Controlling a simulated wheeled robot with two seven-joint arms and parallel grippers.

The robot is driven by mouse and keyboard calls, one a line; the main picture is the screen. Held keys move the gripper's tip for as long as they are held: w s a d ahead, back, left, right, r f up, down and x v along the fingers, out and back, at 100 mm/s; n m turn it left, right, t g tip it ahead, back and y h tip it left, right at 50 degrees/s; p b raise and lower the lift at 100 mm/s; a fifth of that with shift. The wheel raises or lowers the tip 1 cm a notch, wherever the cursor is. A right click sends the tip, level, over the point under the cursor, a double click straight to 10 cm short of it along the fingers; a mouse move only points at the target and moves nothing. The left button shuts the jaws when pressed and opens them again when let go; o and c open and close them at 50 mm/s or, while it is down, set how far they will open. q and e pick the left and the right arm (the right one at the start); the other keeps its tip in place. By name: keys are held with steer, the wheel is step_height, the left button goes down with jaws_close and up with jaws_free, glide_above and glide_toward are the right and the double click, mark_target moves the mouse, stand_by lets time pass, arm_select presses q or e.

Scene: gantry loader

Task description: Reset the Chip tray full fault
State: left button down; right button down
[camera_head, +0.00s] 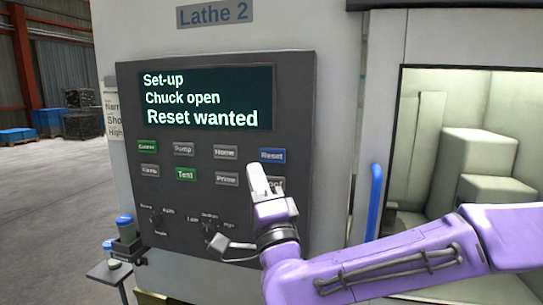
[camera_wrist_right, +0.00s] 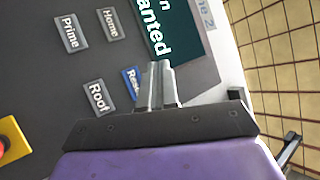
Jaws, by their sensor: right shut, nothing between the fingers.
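The dark control panel (camera_head: 130,90) of Lathe 2 faces me in the head view. Its screen (camera_head: 208,98) reads "Set-up", "Chuck open", "Reset wanted". The blue Reset button (camera_head: 272,155) is at the right end of the top button row. It also shows in the right wrist view (camera_wrist_right: 130,77), partly hidden behind my fingers. My right gripper (camera_head: 258,174) is shut and empty, in front of the panel just below and left of Reset. In the wrist view the right gripper (camera_wrist_right: 158,75) points toward the panel beside Reset; I cannot tell whether it touches. My left gripper is not in view.
Nearby buttons are Home (camera_head: 225,152), Prime (camera_head: 227,179), the lit green Test (camera_head: 186,174) and Roof (camera_wrist_right: 98,97), which my gripper partly covers in the head view. A blue door handle (camera_head: 375,200) stands right of the panel. A small stand (camera_head: 108,271) holds containers at lower left.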

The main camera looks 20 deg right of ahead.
steer(key=p, duration=0.2)
glide_toward(265, 150)
step_height(265, 150, up, 3)
steer(key=w+a, duration=0.1)
steer(key=w, duration=0.2)
steer(key=shift+w+d+r, duration=0.1)
steer(key=shift+w+d, duration=0.1)
steer(key=shift+w, duration=0.1)
stand_by(1.5)
steer(key=shift+w+d, duration=0.2)
steer(key=shift+w, duration=0.15)
steer(key=shift+w+d, duration=0.2)
steer(key=shift+w, duration=0.05)
stand_by(0.6)
stand_by(0.3)
steer(key=shift+s+a+b, duration=0.3)
steer(key=shift+s+b, duration=0.1)
steer(key=shift+b, duration=0.1)
steer(key=shift+s+a, duration=0.15)
steer(key=shift+s, duration=0.1)
